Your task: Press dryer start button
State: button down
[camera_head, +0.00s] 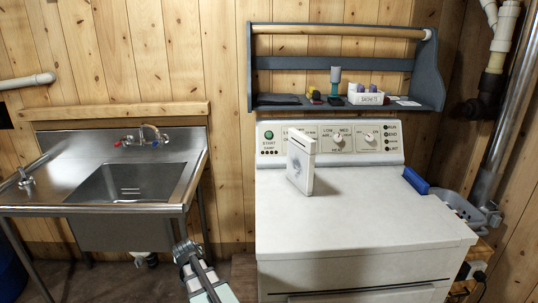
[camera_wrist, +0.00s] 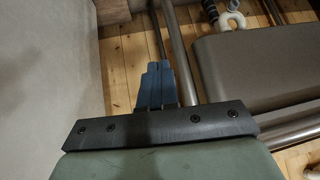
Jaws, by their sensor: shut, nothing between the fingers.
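The white dryer (camera_head: 365,215) stands right of centre in the head view, with a control panel (camera_head: 300,150) along its back edge. The green start button (camera_head: 268,135) is at the panel's left end, above the label START and a row of small dark dots. My gripper (camera_head: 183,248) is low in the head view, left of the dryer's front and well below and in front of the button. In the wrist view its blue fingers (camera_wrist: 158,68) are shut together and empty. The button does not show in the wrist view.
A white box (camera_head: 300,162) stands on the dryer top before the panel, right of the button. A blue-grey shelf (camera_head: 345,100) with small items hangs above. A steel sink (camera_head: 120,185) is at left. A blue brush-like item (camera_head: 416,180) lies at the dryer's right edge.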

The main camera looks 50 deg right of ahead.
jog(key=w+d+r+m+t+h, duration=0.35)
jog(key=d+r, duration=0.65)
jog(key=d, duration=0.4)
jog(key=m+t+h, duration=0.3)
jog(key=m+h, duration=0.1)
send_near(269, 135)
jog(key=w+a+f, duration=0.4)
jog(key=a+f, duration=0.1)
jog(key=a, duration=0.5)
jog(key=s+d+r+m+t+h, duration=0.1)
jog(key=s+d+r+t+h, duration=0.1)
jog(key=s+d+r, duration=0.3)
jog(key=d+r, duration=0.3)
jog(key=r, duration=0.2)
jog(key=shift+d+r+t, duration=0.25)
jog(key=shift+r+t, duration=0.1)
jog(key=shift+r, duration=0.05)
jog(key=w+d+f, duration=0.4)
jog(key=w+d, duration=0.1)
jog(key=shift+w+d+f, duration=0.15)
jog(key=shift+f, duration=0.05)
jog(key=shift+w+d, duration=0.1)
jog(key=shift+d, duration=0.05)
jog(key=shift+w+d+f, duration=0.15)
jog(key=shift+w+f, duration=0.05)
